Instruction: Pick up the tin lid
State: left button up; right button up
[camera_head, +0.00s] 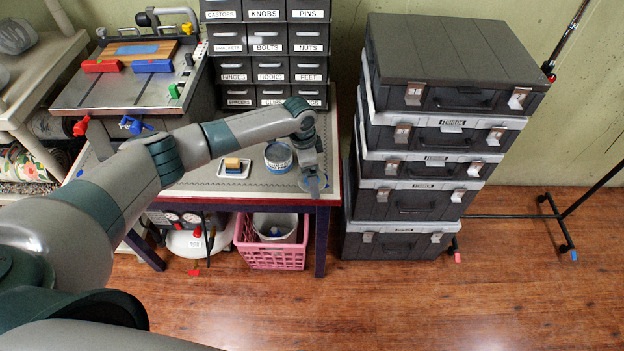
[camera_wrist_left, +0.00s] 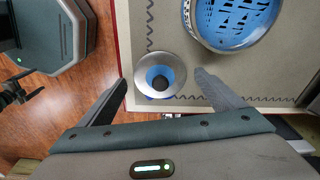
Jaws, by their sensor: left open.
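The tin lid appears to be the round grey metal disc with a blue ring and dark centre (camera_wrist_left: 178,56) near the table's corner in the left wrist view. In the head view the lid (camera_head: 322,184) is mostly hidden under my left gripper (camera_head: 311,172). In the left wrist view my left gripper (camera_wrist_left: 161,79) is open, with one finger on each side of the lid's near part. I cannot tell the height gap. A round blue patterned tin (camera_wrist_left: 235,18) stands beside the lid; it also shows in the head view (camera_head: 278,157). My right gripper is not in view.
A small white dish (camera_head: 235,172) with a sponge-like block sits left of the tin. Labelled drawers (camera_head: 268,45) stand behind on the worktable (camera_head: 205,188). Stacked grey cases (camera_head: 415,205) rise close to the right. A pink basket (camera_head: 270,255) is below.

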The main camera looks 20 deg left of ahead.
pick_arm(q)
jog(key=c, duration=1.1)
jog(key=shift+r, duration=0.1)
jog(key=shift+r+b, duration=0.3)
jog(key=shift+r, duration=0.15)
jog(key=r, duration=0.1)
jog(key=d+r+b, duration=0.1)
jog(key=r, duration=0.1)
jog(key=shift+r, duration=0.15)
jog(key=s+d+r+b, duration=0.2)
jog(key=d+r, duration=0.4)
jog(key=d, duration=0.4)
jog(key=shift+s+d+r+b, duration=0.15)
jog(key=shift+s+r+b, duration=0.25)
jog(key=shift+b, duration=0.15)
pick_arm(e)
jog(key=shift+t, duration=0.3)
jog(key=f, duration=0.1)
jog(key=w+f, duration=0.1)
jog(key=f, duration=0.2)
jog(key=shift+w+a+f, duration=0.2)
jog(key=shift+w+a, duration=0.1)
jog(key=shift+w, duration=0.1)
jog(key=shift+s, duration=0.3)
